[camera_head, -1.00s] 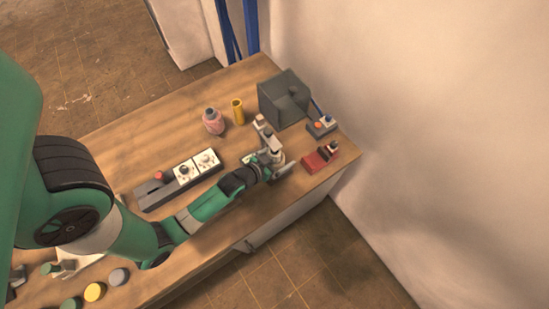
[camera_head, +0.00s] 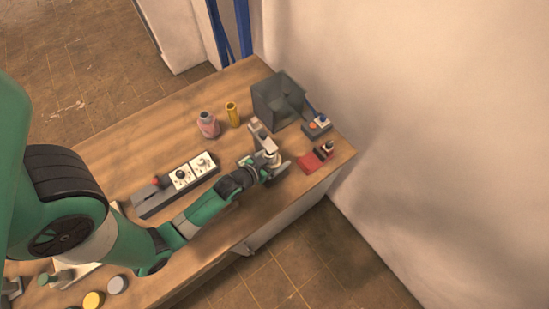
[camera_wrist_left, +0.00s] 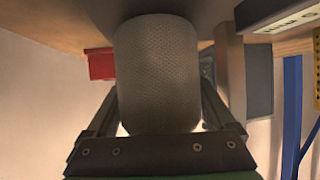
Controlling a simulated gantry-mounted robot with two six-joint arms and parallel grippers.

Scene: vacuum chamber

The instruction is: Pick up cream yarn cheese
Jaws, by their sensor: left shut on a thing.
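The cream yarn cheese (camera_wrist_left: 157,75) is a woven-textured cylinder that looks greyish in the left wrist view. It fills the space between the two fingers of my left gripper (camera_wrist_left: 160,115), which is shut on it. In the head view my left gripper (camera_head: 270,155) is over the right part of the workbench, left of the red block. The cheese is too small and too covered by the gripper to make out clearly there. My right gripper is not in view.
On the wooden workbench (camera_head: 130,150) a dark grey box (camera_head: 265,100) stands open at the back right. Near it are a pink bottle (camera_head: 208,125), a yellow cylinder (camera_head: 232,114), a small control box (camera_head: 315,128) and a red block (camera_head: 308,163). A switch panel (camera_head: 165,195) lies left of the gripper.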

